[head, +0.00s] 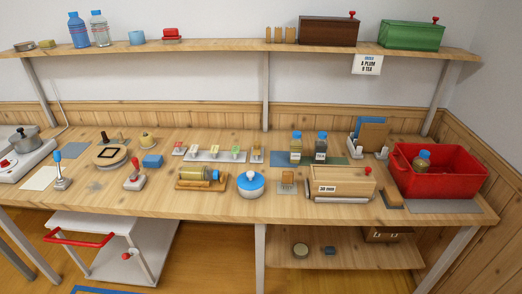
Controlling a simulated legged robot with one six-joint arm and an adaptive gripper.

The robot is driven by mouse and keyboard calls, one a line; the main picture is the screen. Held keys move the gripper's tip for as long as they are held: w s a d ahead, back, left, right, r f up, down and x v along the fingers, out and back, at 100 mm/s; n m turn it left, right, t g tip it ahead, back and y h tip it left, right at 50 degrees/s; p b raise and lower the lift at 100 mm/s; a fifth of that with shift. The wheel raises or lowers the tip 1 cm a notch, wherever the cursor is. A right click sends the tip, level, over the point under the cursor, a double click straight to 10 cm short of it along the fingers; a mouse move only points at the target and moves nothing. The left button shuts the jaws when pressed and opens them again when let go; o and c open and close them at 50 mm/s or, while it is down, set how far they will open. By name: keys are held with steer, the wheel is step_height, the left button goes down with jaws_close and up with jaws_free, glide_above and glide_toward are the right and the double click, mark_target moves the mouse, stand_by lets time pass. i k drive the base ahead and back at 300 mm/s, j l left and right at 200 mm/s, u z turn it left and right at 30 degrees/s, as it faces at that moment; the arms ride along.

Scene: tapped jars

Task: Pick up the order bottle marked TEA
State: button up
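Two capped bottles with small white labels stand upright side by side on a mat right of the table's middle: a yellowish-brown bottle (296,149) and a darker grey bottle (321,149). Their label print is too small to read, so I cannot tell which is marked TEA. Another blue-capped bottle (422,162) stands in the red crate (473,184), partly hidden by its front wall. A white order card (367,65) under the shelf seems to read PLUM and TEA with numbers. My gripper is not in view.
A wooden box (341,182) marked "30 min" stands in front of the two bottles. A blue-lidded round pot (251,184) and a bottle lying in a wooden cradle (202,178) are to its left. An upper shelf (225,50) overhangs the back.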

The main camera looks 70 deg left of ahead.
mark_target(319, 154)
steer(key=u, duration=1.95)
steer(key=i+l, duration=0.2)
steer(key=i, duration=0.3)
steer(key=i+l, duration=0.2)
steer(key=i, duration=0.3)
steer(key=i+l+u, duration=0.1)
steer(key=i, duration=0.4)
steer(key=i+l, duration=0.3)
steer(key=i, duration=0.2)
